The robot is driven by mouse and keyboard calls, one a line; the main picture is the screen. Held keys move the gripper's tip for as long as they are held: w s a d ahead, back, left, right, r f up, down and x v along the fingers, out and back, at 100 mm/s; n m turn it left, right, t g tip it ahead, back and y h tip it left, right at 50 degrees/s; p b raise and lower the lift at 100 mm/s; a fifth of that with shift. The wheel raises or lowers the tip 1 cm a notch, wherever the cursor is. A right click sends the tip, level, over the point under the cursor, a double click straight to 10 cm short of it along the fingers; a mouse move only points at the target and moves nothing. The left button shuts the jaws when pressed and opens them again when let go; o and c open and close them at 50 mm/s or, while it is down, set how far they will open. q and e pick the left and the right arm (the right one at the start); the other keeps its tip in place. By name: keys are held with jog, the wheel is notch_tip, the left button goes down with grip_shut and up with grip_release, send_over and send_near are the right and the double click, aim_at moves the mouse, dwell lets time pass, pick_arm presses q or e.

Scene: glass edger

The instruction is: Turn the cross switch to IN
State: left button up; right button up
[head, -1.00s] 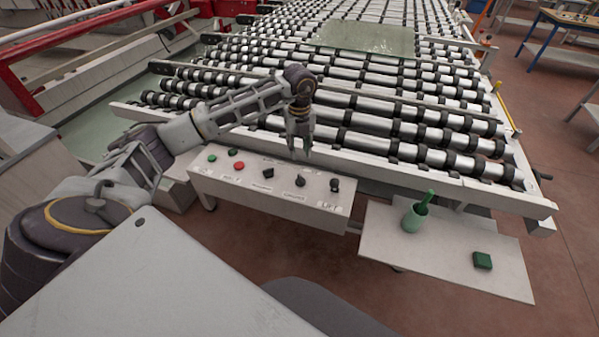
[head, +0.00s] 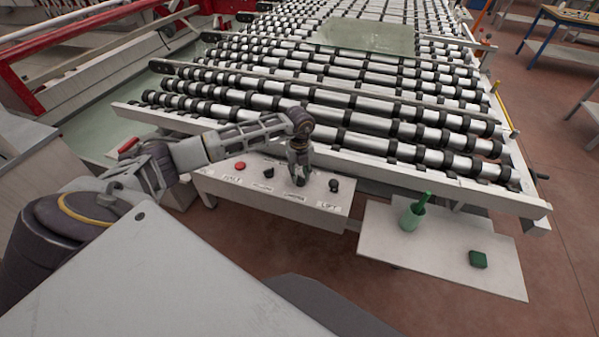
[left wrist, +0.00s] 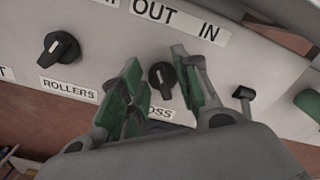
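The cross switch (left wrist: 162,76) is a black rotary knob with a white mark on the white panel, in the left wrist view. Its label (left wrist: 160,113) shows only "OSS", partly hidden by a finger. The OUT label (left wrist: 180,18) and IN label (left wrist: 211,33) lie above it, IN to the right. My left gripper (left wrist: 157,66) is open, its green-padded fingers on either side of the knob with visible gaps. In the head view, my left gripper (head: 299,178) points down at the panel and hides much of the switch. My right gripper is not in view.
The rollers knob (left wrist: 60,47) is left of the cross switch, and a black lever (left wrist: 243,94) is close on its right. The roller conveyor (head: 380,125) rises behind the panel (head: 225,188).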

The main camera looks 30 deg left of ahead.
pick_arm(q)
jog(key=shift+f, duration=0.1)
grip_shut()
